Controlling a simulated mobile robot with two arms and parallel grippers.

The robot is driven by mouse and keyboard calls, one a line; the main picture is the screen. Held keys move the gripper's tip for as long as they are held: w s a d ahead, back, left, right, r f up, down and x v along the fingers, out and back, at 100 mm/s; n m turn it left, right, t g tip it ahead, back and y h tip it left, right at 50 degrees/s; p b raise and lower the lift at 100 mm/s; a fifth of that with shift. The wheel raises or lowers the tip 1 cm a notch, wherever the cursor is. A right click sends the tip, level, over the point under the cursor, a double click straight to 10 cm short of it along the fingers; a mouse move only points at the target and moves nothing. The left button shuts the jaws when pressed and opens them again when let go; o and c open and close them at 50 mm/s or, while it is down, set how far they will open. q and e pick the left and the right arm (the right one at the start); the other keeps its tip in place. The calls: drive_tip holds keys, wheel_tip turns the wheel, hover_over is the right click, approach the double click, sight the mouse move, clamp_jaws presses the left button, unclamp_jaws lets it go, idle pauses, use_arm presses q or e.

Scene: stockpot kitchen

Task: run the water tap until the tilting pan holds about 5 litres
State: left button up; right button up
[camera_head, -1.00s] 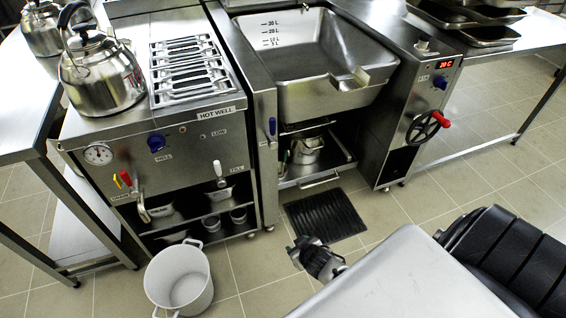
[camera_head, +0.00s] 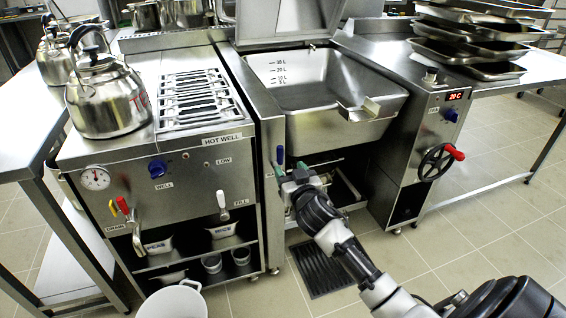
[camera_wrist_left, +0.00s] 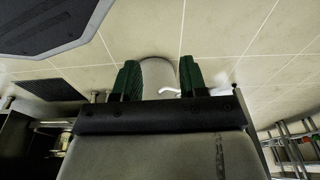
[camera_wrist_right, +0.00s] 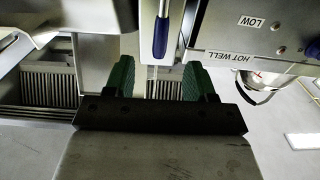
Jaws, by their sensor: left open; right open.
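The tilting pan (camera_head: 330,100) is a steel basin with litre marks on its back wall. I make out no water in it. A blue-handled lever (camera_head: 280,156), apparently the water tap, hangs on the narrow panel left of the pan. It also shows in the right wrist view (camera_wrist_right: 161,36). My right gripper (camera_head: 290,170) is open just in front of this lever. In the right wrist view the lever lies beyond the green fingertips (camera_wrist_right: 157,80), with no visible grip on it. My left gripper (camera_wrist_left: 158,80) is open and empty; the head view does not show it.
The hot well (camera_head: 195,100) with its own red, yellow, blue and white handles stands to the left, with kettles (camera_head: 105,95) on top. A white bucket (camera_head: 174,302) stands on the floor. A handwheel (camera_head: 437,162) is right of the pan. Trays (camera_head: 475,50) are stacked at right.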

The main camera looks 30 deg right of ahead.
sight(281, 157)
drive_tip(key=b+x, duration=0.1)
drive_tip(key=x, duration=0.4)
drive_tip(key=shift+w+f, duration=0.1)
use_arm(q)
drive_tip(key=shift+w+d+r, duration=0.1)
drive_tip(key=shift+w+r, duration=0.3)
drive_tip(key=shift+r, duration=0.45)
drive_tip(key=shift+w+r, duration=0.45)
drive_tip(key=shift+r, duration=0.45)
drive_tip(key=shift+w+d+r, duration=0.1)
drive_tip(key=shift+w+r, duration=0.3)
drive_tip(key=shift+r, duration=0.45)
use_arm(e)
drive_tip(key=shift+x, duration=0.9)
drive_tip(key=shift+a, duration=0.1)
drive_tip(key=c, duration=1)
